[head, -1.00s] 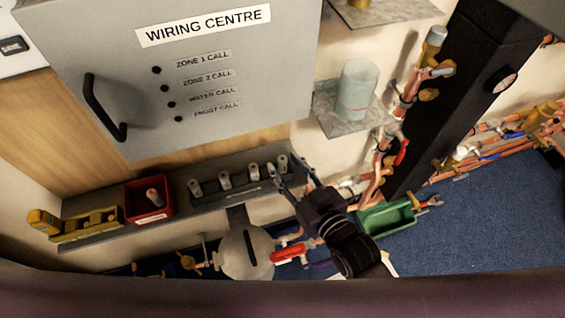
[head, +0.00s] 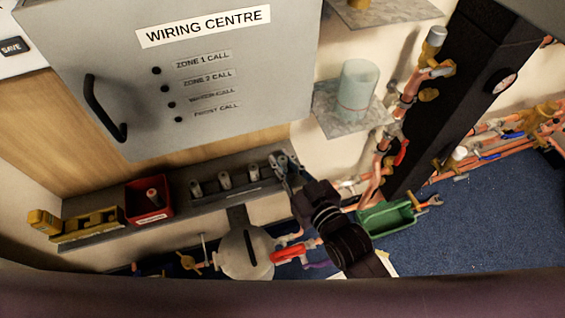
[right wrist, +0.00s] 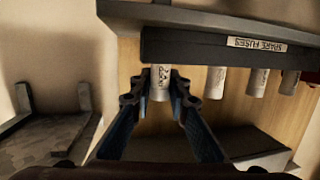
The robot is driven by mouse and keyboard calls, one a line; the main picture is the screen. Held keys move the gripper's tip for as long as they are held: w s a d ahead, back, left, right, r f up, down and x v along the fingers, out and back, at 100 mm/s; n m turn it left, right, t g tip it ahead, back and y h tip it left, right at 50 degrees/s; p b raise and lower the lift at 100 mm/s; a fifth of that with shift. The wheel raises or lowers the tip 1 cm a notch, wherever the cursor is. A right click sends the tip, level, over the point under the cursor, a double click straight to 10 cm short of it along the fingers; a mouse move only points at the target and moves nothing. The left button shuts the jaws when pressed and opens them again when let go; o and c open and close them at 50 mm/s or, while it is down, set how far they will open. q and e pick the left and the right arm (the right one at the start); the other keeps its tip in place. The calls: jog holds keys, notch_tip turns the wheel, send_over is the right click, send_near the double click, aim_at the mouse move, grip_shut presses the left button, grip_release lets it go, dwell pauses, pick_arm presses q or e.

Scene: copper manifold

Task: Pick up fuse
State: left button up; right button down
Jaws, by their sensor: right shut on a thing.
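A dark spare-fuse rack (head: 240,190) sits on the grey shelf below the wiring centre. Three pale cylindrical fuses stand in it to the left of my gripper, one of them the middle fuse (head: 225,180). My right gripper (head: 281,161) is at the rack's right end, shut on the end fuse. In the right wrist view this white fuse (right wrist: 160,82) shows between the fingertips, its far end against the rack (right wrist: 205,48); I cannot tell whether it is still seated. The neighbouring fuse (right wrist: 214,83) is close beside, apart from the fingers. My left gripper is not in view.
A red bin (head: 148,212) holding a similar fuse and a yellow tool (head: 88,224) are left on the shelf. The grey wiring centre box (head: 210,75) hangs above. A round grey vessel (head: 245,252), copper pipes and a green tray (head: 388,218) lie below and right.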

aim_at(283, 159)
jog(key=shift+r, duration=0.1)
notch_tip(283, 159, up, 10)
jog(key=shift+f+p, duration=0.1)
jog(key=shift+p, duration=0.4)
dwell(1.1)
